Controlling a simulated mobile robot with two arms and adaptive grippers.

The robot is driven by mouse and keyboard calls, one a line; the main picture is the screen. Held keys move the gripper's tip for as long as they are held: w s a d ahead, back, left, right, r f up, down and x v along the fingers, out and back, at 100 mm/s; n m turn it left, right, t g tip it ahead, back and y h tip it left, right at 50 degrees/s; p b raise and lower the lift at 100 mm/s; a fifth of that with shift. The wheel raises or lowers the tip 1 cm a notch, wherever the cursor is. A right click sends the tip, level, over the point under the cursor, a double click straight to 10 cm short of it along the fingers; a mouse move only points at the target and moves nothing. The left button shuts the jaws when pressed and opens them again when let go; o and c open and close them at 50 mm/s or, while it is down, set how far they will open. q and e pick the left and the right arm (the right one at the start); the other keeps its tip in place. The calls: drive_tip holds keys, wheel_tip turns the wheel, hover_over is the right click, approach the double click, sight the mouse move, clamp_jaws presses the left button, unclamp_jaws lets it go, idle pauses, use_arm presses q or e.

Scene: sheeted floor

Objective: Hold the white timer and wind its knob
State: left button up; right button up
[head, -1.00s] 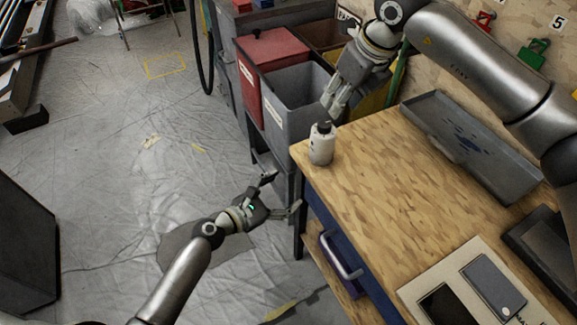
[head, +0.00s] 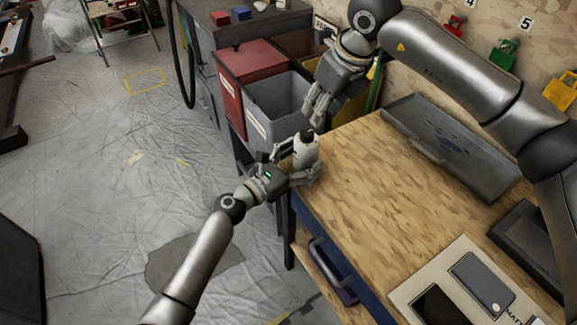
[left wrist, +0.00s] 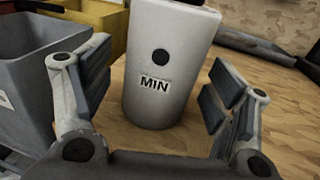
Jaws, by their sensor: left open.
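The white timer (head: 306,150) stands upright at the workbench's near-left corner, with a dark knob (head: 307,135) on top. In the left wrist view the timer (left wrist: 168,95) fills the middle, with a "MIN" label and a dark round spot; its top is cut off. My left gripper (head: 298,164) is open at the timer, with one finger on each side. In the left wrist view, gaps show between the fingers (left wrist: 160,72) and the timer. My right gripper (head: 317,108) hangs just above the knob, fingers pointing down; whether they are open or shut is unclear.
The wooden workbench (head: 385,190) has a grey tray (head: 455,150) at the back and a board with dark flat devices (head: 480,282) at the front right. A grey bin (head: 280,105) and a red bin (head: 250,65) stand beyond the timer. The bench middle is clear.

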use_arm(q)
drive_tip(key=shift+w+d, duration=0.5)
drive_tip(key=shift+c, duration=0.4)
